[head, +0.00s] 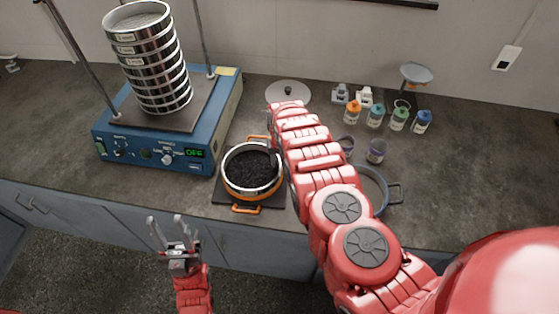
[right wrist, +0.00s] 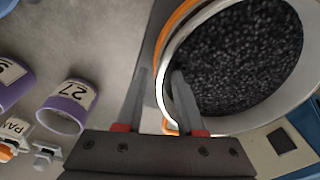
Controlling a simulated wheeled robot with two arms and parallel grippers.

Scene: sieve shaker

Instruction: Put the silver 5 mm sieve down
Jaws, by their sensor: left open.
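A round silver-rimmed vessel (head: 252,170) full of black granules, its size marking not readable, stands upright at centre in the head view, with an orange band and orange handles at its base. It fills the right of the right wrist view (right wrist: 245,60). I cannot tell whether it is the 5 mm sieve. My right gripper (right wrist: 160,72) straddles its rim, one finger inside over the granules, one outside; a gap shows between the outer finger and the wall. My left gripper (head: 165,232) is open and empty, in front of the counter.
A stack of silver sieves (head: 153,65) stands on the blue shaker (head: 150,150), between metal rods. A dark square plate (head: 222,193) lies under the vessel. A round lid (head: 288,92), several small bottles, purple-rimmed jars (head: 376,152) and a grey-blue pan (head: 375,188) are around my right arm.

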